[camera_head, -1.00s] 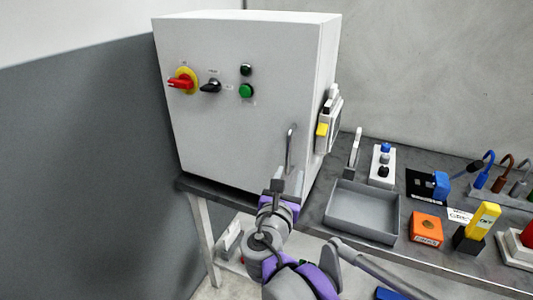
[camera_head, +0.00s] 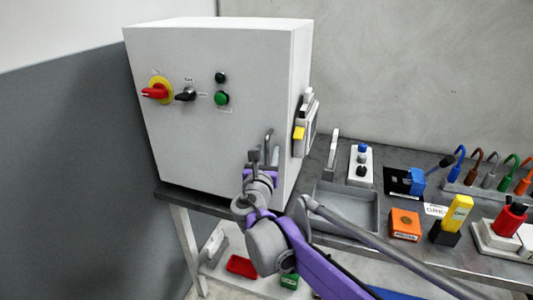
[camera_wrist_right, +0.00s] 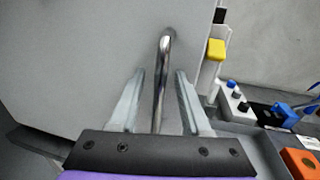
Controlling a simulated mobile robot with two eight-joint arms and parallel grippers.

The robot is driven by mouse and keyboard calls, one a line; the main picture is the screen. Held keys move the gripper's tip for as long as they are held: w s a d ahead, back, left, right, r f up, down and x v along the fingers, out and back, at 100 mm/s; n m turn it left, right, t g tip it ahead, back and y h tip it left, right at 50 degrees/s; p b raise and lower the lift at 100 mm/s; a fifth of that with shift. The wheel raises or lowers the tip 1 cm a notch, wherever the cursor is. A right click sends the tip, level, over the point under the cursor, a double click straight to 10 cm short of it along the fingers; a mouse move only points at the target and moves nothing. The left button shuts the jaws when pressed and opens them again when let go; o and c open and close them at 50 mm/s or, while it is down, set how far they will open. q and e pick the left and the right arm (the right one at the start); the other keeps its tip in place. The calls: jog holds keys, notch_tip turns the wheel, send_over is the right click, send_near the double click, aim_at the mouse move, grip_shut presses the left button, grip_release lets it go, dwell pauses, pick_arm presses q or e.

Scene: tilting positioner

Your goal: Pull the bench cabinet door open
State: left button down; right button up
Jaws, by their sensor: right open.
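The bench cabinet (camera_head: 190,120) is a white box on the workbench, and its front door looks closed flush. Its metal bar handle (camera_head: 269,138) stands upright near the lower right of the door. My right gripper (camera_head: 262,158) is at the lower part of the handle. In the right wrist view the handle (camera_wrist_right: 161,75) runs between the two open fingers of the gripper (camera_wrist_right: 160,92), with a gap on each side. The handle's lower end is hidden behind the gripper body. My left gripper is not in view.
A red-and-yellow rotary switch (camera_head: 157,90), a black knob (camera_head: 186,94) and a green button (camera_head: 222,98) sit on the door. A grey tray (camera_head: 345,208), an orange box (camera_head: 404,225) and other tools occupy the bench to the right. A grey partition (camera_head: 75,170) stands left.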

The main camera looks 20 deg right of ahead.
grip_shut()
dwell(1.4)
